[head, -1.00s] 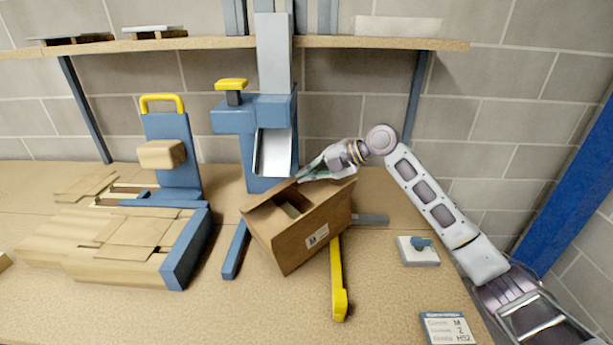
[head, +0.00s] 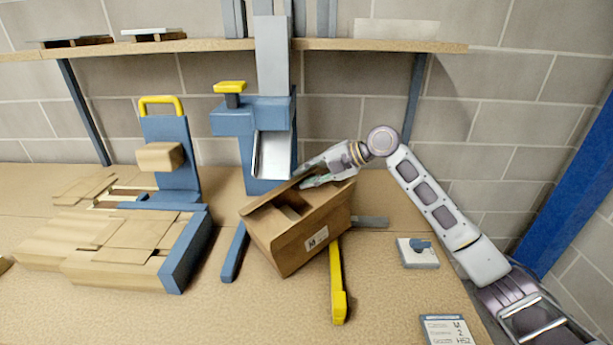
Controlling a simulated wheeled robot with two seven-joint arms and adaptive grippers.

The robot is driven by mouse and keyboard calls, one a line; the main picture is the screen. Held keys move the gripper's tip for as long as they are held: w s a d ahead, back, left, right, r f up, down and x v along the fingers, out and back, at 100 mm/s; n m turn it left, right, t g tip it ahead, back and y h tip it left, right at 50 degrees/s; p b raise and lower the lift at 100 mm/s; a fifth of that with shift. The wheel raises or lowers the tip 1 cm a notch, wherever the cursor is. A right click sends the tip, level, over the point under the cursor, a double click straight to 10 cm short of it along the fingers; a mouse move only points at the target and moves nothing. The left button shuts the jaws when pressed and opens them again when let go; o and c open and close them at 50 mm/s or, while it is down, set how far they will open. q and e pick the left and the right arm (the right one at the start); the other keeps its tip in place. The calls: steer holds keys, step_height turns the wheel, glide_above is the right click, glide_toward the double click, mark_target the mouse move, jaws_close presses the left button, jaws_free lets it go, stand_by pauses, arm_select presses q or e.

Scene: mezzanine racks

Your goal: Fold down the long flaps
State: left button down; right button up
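A brown cardboard box (head: 308,241) with a white label stands turned at an angle on the bench, in front of the blue dispenser post. A flap (head: 272,197) lies along its upper left side, and a dark opening (head: 293,205) shows in its top. My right gripper (head: 304,180) is at the box's back top edge, its fingers pointing left over the flap area. The fingers look close to or touching the cardboard; whether they are open or shut is unclear. My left gripper is out of view.
A blue post with a silver chute (head: 272,153) stands behind the box. A yellow bar (head: 338,285) and a blue bar (head: 235,252) lie beside it. A stack of flat cardboard (head: 110,240) is at left. A small blue-knobbed plate (head: 418,252) is at right.

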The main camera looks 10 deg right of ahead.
steer(key=v, duration=1.1)
steer(key=shift+d+r, duration=0.15)
steer(key=shift+r, duration=0.05)
steer(key=shift+c, duration=0.4)
